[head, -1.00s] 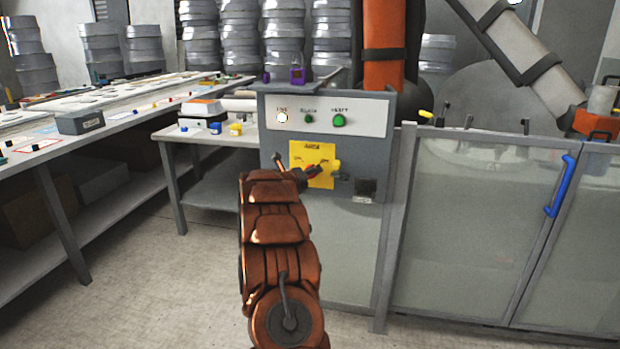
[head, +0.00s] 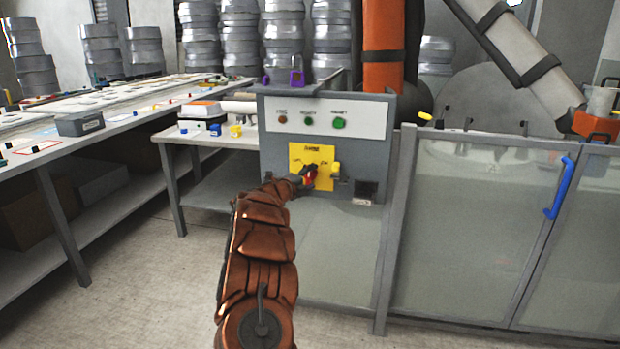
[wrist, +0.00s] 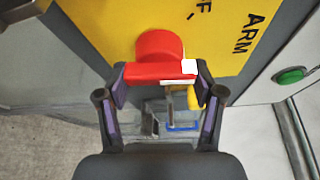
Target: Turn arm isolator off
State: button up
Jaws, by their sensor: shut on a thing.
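The arm isolator is a red rotary handle (wrist: 160,50) on a yellow plate (head: 298,153) on the front of a grey control cabinet (head: 275,160). My gripper (wrist: 160,72) is shut on the red handle, with one finger at each end of its bar. In the head view my gripper (head: 308,177) reaches the plate from the lower left and hides part of the handle. The plate's word ARM and part of another word ending in F show in the wrist view, tilted. The left lamp (head: 282,119) on the cabinet is dark.
Two green buttons (head: 340,123) sit right of the lamp. A yellow part (head: 336,170) stands out beside the plate. A glazed guard with a blue handle (head: 560,187) is at the right. Benches (head: 150,115) stand at the left. The floor in front is clear.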

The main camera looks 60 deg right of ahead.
jog(key=n+h, duration=0.2)
jog(key=n, duration=0.3)
jog(key=shift+p, duration=0.35)
jog(key=n+t, duration=0.1)
jog(key=n, duration=0.2)
jog(key=n+t+h+p, duration=0.1)
jog(key=n, duration=0.2)
jog(key=shift+w+r+h, duration=0.1)
jog(key=shift+r+h, duration=0.1)
jog(key=shift+h, duration=0.1)
jog(key=o, duration=1.2)
jog(key=shift+c, duration=0.2)
jog(key=shift+a, duration=0.15)
jog(key=v, duration=1.1)
jog(key=shift+a+f, duration=0.2)
jog(key=shift+a, duration=0.15)
